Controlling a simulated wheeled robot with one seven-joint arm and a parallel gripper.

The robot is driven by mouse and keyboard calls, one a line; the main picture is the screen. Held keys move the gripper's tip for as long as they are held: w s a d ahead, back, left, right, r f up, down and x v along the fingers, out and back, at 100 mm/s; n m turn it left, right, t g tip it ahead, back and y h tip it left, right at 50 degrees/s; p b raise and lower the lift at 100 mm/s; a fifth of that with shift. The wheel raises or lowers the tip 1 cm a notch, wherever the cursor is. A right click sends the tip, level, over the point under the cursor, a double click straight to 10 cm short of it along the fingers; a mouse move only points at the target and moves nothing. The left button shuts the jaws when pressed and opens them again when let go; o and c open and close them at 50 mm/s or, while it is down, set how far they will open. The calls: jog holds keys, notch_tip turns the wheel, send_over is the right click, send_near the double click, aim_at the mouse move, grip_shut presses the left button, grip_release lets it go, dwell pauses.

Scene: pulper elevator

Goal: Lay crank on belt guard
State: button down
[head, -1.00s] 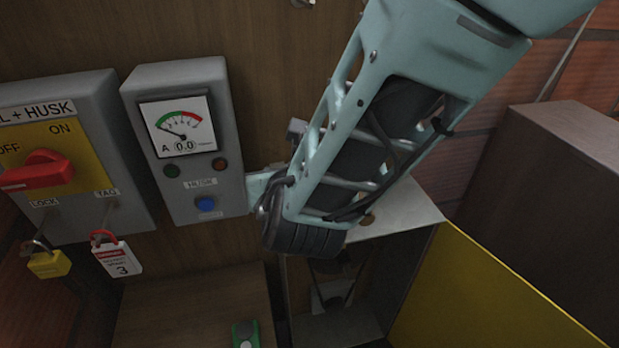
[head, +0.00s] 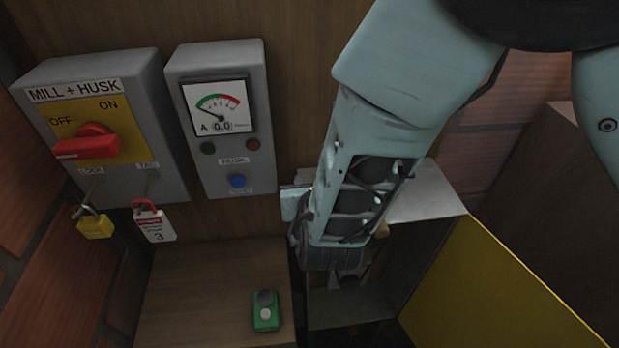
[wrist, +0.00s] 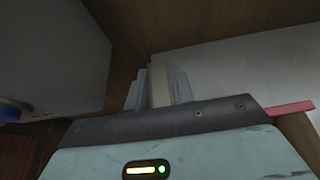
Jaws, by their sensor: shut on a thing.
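My gripper (wrist: 158,92) is shut on a narrow beige piece (wrist: 160,84), seen between its fingers in the wrist view. I take this piece to be part of the crank; the rest of it is hidden. A red strip (wrist: 291,108) sticks out at the right behind my gripper's body; I cannot tell what it belongs to. A pale grey panel (wrist: 245,68) lies beyond the fingers, likely the belt guard. In the head view its pale top (head: 428,193) shows right of my wrist. I cannot tell whether crank and panel touch.
The grey ammeter box (head: 220,120) is on the wall left of my wrist, beside the red-handled switch box (head: 100,135). A yellow padlock (head: 93,226) and a tag (head: 156,225) hang below. A green device (head: 266,312) lies on a wooden surface. A yellow panel (head: 495,285) stands right.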

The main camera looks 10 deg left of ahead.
jog(key=shift+f, duration=0.15)
jog(key=c, duration=1.2)
grip_release()
